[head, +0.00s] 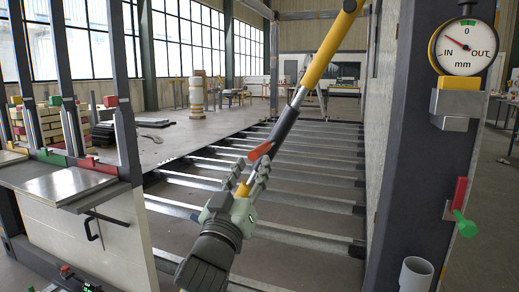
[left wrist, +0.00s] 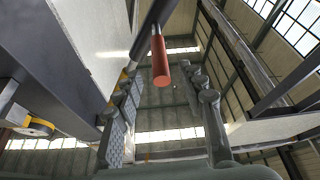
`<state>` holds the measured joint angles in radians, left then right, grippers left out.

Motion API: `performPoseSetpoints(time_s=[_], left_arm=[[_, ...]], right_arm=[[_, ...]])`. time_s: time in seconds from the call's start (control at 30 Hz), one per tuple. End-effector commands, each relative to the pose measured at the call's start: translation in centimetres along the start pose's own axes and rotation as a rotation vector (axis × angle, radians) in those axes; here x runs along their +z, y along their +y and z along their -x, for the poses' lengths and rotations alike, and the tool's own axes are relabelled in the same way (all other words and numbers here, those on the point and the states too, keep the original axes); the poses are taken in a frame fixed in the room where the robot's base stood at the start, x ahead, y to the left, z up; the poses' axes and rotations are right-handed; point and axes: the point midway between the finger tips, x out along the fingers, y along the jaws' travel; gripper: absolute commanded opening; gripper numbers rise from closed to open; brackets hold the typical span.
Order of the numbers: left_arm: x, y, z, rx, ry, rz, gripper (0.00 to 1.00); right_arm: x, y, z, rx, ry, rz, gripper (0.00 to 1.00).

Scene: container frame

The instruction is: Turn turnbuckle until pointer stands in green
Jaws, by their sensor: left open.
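The turnbuckle is a slanted strut with a thick yellow tube (head: 332,45), a dark middle body (head: 283,124) and a red handle (head: 260,151) sticking out to the left. The handle also shows in the left wrist view (left wrist: 160,62), end toward the camera. My left gripper (head: 251,165) is open below the handle, its fingers on either side of the strut's lower part. In the left wrist view the fingers (left wrist: 163,82) stand apart with the handle's end between them, apparently not touching. The dial gauge (head: 464,60) has its red pointer (head: 456,42) left of the green zero mark (head: 467,22), toward IN. My right gripper is out of view.
A dark post (head: 430,150) stands at right, carrying the gauge, a red-green lever (head: 460,205) and a grey tube (head: 415,273). Steel crossbars (head: 300,172) span the floor frame. A bench panel (head: 62,183) with clamp posts stands at left.

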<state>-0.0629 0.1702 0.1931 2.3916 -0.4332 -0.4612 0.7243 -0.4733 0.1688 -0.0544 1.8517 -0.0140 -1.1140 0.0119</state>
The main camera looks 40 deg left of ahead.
Motion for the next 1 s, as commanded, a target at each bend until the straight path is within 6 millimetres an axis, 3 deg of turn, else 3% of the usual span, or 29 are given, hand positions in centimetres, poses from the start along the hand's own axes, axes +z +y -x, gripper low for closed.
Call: performPoseSetpoints(time_s=[0.33,0.73,1.0], left_arm=[[0.0,0.0,-5.4,0.0,-0.003,-0.002,0.4],[0.2,0.0,-6.4,-0.002,-0.005,-0.001,0.4],[0.2,-0.1,-6.4,-0.002,-0.005,-0.002,0.09]], right_arm=[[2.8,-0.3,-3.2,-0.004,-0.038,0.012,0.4],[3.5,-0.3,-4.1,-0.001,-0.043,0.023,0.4],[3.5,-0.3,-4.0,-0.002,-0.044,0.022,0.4]])
